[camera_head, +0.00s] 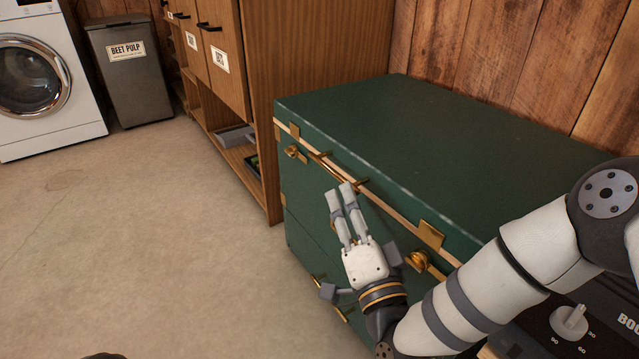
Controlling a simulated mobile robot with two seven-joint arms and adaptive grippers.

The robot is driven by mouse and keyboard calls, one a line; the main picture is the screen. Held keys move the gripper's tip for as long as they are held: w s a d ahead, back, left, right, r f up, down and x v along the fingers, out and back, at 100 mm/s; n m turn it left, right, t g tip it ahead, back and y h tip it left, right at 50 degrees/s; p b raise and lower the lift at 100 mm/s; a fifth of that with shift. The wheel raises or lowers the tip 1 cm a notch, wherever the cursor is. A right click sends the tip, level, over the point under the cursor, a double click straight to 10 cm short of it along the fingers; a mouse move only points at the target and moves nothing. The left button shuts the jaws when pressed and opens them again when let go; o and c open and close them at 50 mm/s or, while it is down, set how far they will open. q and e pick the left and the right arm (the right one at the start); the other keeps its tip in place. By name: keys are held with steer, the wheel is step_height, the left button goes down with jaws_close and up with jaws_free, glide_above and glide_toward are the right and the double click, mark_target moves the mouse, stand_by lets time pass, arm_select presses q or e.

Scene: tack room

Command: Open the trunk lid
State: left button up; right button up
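The trunk (440,145) is a large dark green box with brass corners and latches, standing against the plank wall. Its lid is down, with a pale seam along the front edge. A brass handle (325,164) sits near the seam on the front. My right gripper (340,191) is in front of the trunk's front face, fingers pointing up toward the handle. Its two fingers lie close together and look shut, with nothing visible between them. The tips overlap the handle area; I cannot tell whether they touch it. My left gripper is not in view.
A grey "BEET PULP" bin (130,80) and a white washing machine (45,75) are at the back left. The floor (140,240) at left is clear. A dark dial device (575,325) is at lower right.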

mark_target(334, 172)
steer(key=b+x, duration=0.1)
steer(key=x, duration=0.4)
steer(key=b+x, duration=0.1)
steer(key=x, duration=0.1)
steer(key=shift+w+a+f+b, duration=0.1)
steer(key=shift+w+f+b, duration=0.15)
steer(key=shift+b, duration=0.05)
steer(key=shift+w+a+r, duration=0.15)
steer(key=shift+w+r, duration=0.05)
steer(key=shift+w, duration=0.25)
jaws_close()
